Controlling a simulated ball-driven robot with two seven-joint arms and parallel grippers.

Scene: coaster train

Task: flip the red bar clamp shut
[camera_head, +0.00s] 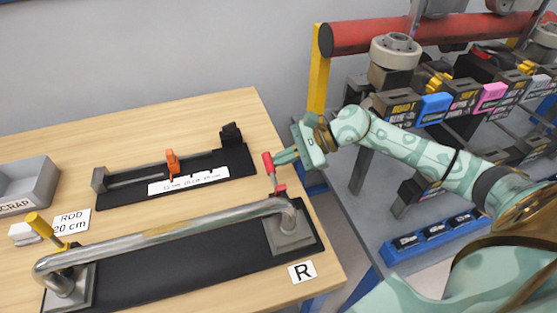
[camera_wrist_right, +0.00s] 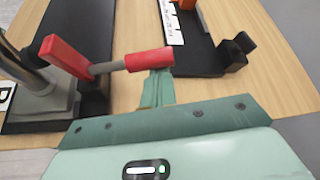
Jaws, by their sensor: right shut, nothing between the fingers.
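The red bar clamp (camera_head: 268,163) stands at the right end of the bent metal tube (camera_head: 170,234), its lever raised with the red grip at the top. A second red part (camera_head: 279,191) sits lower on it. In the right wrist view the red grip (camera_wrist_right: 150,59) lies across the fingertips, and the lower red part (camera_wrist_right: 64,55) is left of it. My right gripper (camera_head: 277,159) is shut and empty, its fingertips at the red grip; I cannot tell whether they touch. My left gripper is not in view.
The tube lies over a black base plate (camera_head: 180,269), with a yellow-handled clamp (camera_head: 42,226) at its left end. Behind is a black fixture with an orange slider (camera_head: 172,162). A grey scrap bin (camera_head: 40,182) stands left. A rack with a red beam (camera_head: 400,36) is right.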

